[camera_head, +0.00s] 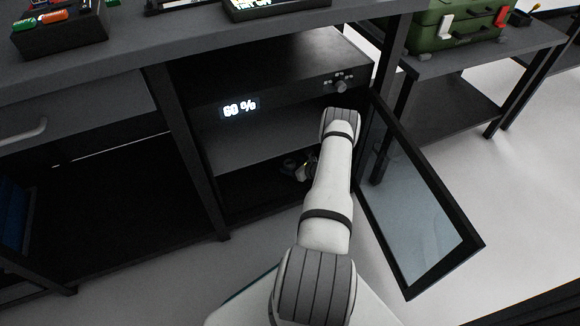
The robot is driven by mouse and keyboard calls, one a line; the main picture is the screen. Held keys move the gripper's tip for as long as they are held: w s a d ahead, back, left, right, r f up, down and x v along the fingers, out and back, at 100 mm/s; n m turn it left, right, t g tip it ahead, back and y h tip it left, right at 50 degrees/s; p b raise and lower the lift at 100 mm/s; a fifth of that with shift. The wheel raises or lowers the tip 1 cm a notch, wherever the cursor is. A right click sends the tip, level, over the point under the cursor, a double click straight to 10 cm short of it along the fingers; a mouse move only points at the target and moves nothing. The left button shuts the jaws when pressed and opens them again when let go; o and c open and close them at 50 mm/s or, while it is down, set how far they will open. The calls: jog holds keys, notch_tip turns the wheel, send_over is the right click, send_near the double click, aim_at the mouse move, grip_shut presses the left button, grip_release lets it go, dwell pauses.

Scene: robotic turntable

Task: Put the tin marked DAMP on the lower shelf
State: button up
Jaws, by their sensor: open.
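The cabinet (285,92) under the bench has a lit "60 %" display and a knob on its front. Below the display is a grey shelf (245,148). A darker lower shelf (245,193) lies beneath it. My arm reaches into the cabinet from the front. My gripper (294,166) is open, small and dark, between the two shelf levels, partly hidden by shadow and my arm. I cannot make out a tin marked DAMP or any lettering on one. Whether a tin is near the fingers cannot be told.
The cabinet's glass door (415,215) stands open to the right, close to my arm. A dark post (185,150) bounds the opening on the left. A green case (455,25) and a dark tray (60,35) of coloured items sit on benches above.

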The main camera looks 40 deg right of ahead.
jog(key=shift+s+d+r+p, duration=0.1)
jog(key=shift+s+r+p, duration=0.15)
jog(key=shift+r+p, duration=0.1)
jog(key=p+v, duration=0.3)
jog(key=v, duration=0.7)
jog(key=shift+s+r+p, duration=0.1)
jog(key=shift+s+p, duration=0.2)
jog(key=shift+s+d+r, duration=0.1)
jog(key=shift+s, duration=0.3)
